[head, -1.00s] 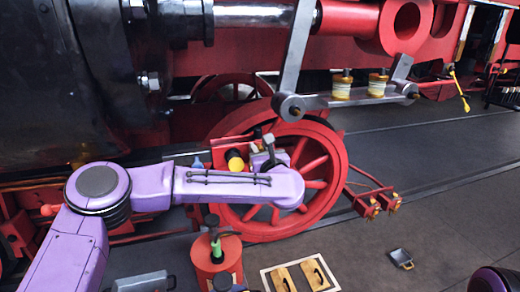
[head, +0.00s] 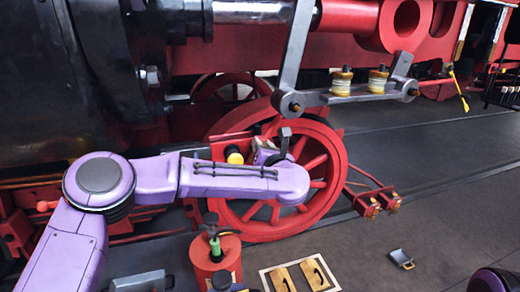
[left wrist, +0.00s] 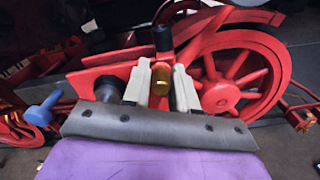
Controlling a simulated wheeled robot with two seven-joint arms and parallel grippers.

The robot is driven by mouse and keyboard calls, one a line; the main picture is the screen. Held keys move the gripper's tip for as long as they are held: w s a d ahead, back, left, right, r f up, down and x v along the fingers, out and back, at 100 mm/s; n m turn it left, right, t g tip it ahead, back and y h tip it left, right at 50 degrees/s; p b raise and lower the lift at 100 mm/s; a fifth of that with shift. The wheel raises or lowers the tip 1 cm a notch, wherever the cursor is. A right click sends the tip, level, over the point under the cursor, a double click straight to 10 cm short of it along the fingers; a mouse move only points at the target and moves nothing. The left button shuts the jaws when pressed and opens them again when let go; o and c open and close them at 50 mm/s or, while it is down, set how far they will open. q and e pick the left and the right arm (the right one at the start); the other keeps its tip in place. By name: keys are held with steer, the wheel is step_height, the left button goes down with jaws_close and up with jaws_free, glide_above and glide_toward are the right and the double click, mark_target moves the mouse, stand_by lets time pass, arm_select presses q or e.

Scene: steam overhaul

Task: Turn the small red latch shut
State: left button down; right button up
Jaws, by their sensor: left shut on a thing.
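The small red latch (left wrist: 163,60) shows in the left wrist view as a red piece with a dark cylindrical tip, standing up between my fingers. The dark tip also shows in the head view (head: 285,135), just above my left wrist. My left gripper (left wrist: 162,84) is shut on the latch, with one pale finger on each side and a brass-coloured cylinder between them. In the head view, my left gripper (head: 266,152) is partly hidden behind my purple forearm. My right gripper is out of view.
A spoked red wheel (head: 325,160) stands close behind my gripper. A yellow knob (head: 234,156) sits just left of it. A grey rod (head: 350,97) passes above. A red can (head: 213,258) stands below my arm. The floor at right is mostly clear.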

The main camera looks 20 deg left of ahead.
arm_select(q)
steer(key=m, duration=0.3)
steer(key=shift+w+d+f, duration=0.2)
steer(key=shift+d+f, duration=0.2)
steer(key=shift+w+d+f+m, duration=0.15)
steer(key=shift+f+m, duration=0.35)
steer(key=shift+m, duration=1.05)
steer(key=shift+w+d+f+m, duration=0.15)
steer(key=shift+f+m, duration=0.3)
steer(key=shift+m, duration=1.05)
steer(key=shift+d+f+m, duration=0.2)
steer(key=shift+f+m, duration=0.3)
steer(key=shift+m, duration=1.05)
steer(key=shift+f, duration=0.1)
steer(key=c, duration=1.1)
jaws_free()
steer(key=shift+o, duration=0.2)
steer(key=shift+a+r, duration=0.1)
steer(key=shift+r, duration=0.1)
